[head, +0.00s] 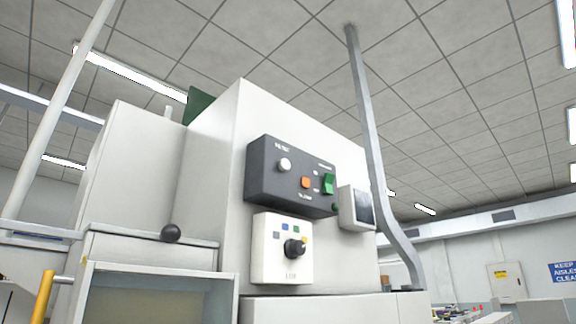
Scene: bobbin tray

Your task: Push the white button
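The white button (285,164) is a round knob on the upper left of a dark grey control box (262,184). The box is fixed to the side of a tall off-white machine cabinet (215,150). Nothing covers the white button. My gripper is not in view.
Below the box is a white panel (263,262) with a black knob (294,248). A small screen unit (356,208) and a bent grey pole (368,130) stand to the right. A black ball handle (171,233) sticks out at the left.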

